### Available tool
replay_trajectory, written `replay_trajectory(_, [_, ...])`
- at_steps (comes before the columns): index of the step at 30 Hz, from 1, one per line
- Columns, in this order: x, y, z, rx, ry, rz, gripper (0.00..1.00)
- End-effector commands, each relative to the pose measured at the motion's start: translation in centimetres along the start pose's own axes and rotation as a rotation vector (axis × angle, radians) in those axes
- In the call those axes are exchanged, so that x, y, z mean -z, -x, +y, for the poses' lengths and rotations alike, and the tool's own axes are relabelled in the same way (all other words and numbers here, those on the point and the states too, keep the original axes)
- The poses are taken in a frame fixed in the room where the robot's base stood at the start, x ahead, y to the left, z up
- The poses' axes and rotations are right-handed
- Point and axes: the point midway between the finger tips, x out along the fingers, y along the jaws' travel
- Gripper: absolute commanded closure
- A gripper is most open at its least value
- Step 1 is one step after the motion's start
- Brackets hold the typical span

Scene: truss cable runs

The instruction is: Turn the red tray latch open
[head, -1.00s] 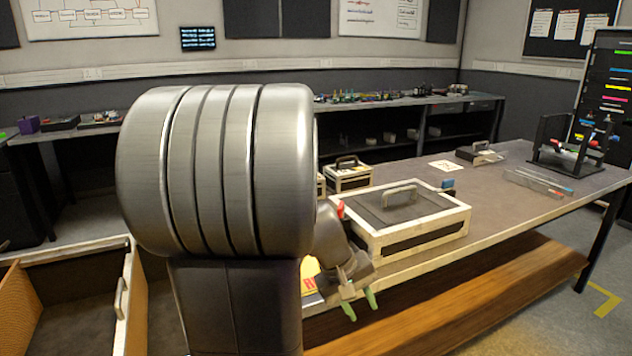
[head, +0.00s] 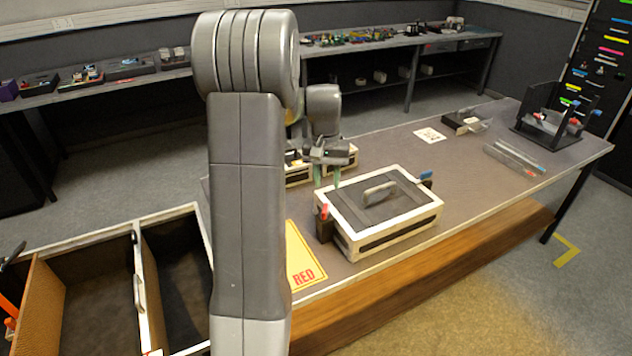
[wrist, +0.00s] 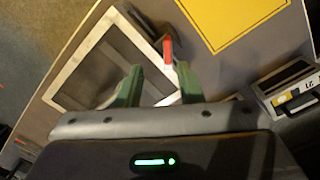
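The red tray latch (head: 324,212) stands on a dark block at the left side of the white-framed tray (head: 395,235), which has a dark lid and a grey handle. It also shows in the wrist view (wrist: 168,48), just beyond and between the green fingertips. My gripper (head: 328,178) is open and empty, pointing down behind the latch near the tray's back left corner. In the wrist view my gripper (wrist: 158,78) has its fingers apart, overlapping the tray's corner in the picture. I cannot tell the exact height gap. The latch seems upright.
A blue latch (head: 426,177) is on the tray's right side. A yellow RED card (head: 302,262) lies left of the tray. Small cases (head: 298,174) stand behind it. Clear holders (head: 515,158) and a black rack (head: 555,128) stand farther right. The table's middle right is clear.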

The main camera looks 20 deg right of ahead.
Motion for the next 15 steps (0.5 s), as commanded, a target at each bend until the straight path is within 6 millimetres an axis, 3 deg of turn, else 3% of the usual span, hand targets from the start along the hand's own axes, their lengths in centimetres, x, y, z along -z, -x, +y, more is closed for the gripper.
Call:
replay_trajectory(1, [0.6,1.4,0.2,0.012,-0.016,-0.002,0.66])
replay_trajectory(7, [1.7,2.1,0.5,0.042,-0.049,-0.004,0.66])
replay_trajectory(11, [1.7,1.2,0.5,0.044,-0.051,-0.007,0.66])
replay_trajectory(15, [1.6,-1.0,0.4,0.044,-0.050,-0.009,0.66])
